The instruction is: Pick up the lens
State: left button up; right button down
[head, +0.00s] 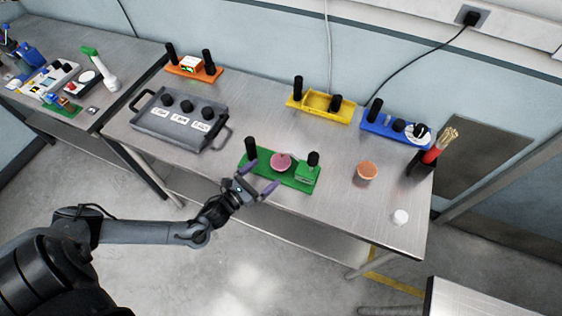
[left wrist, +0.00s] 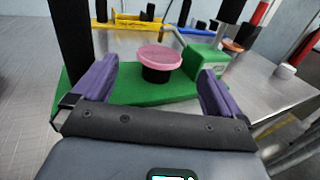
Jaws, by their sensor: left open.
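A round pink disc, which looks like the lens (head: 280,161), sits on the green module (head: 301,185) near the front edge of the table. In the left wrist view the pink disc (left wrist: 159,57) rests flat on a short black stem (left wrist: 156,75). My left gripper (head: 262,178) has purple fingers spread wide and empty. It is at the front of the green module, and the disc shows beyond and between the fingers (left wrist: 158,80). I cannot tell the exact gap. My right gripper is not in view.
The green module has a tall black post (head: 251,148) at its left and a green block (head: 307,173) at its right. An orange round piece (head: 367,171) and a white cylinder (head: 400,216) stand to the right. A grey tray (head: 160,125) and yellow module (head: 319,105) lie behind.

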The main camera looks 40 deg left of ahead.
aim_at(275, 166)
pick_arm(q)
jog(key=shift+w+d+f, duration=0.1)
jog(key=shift+w+f, duration=0.05)
jog(key=shift+w, duration=0.65)
jog(key=w, duration=0.3)
jog(key=shift+w+d+f, duration=0.1)
jog(key=shift+d+f, duration=0.1)
jog(key=shift+f, duration=0.1)
jog(key=shift+w, duration=0.45)
jog(key=shift+c, duration=0.3)
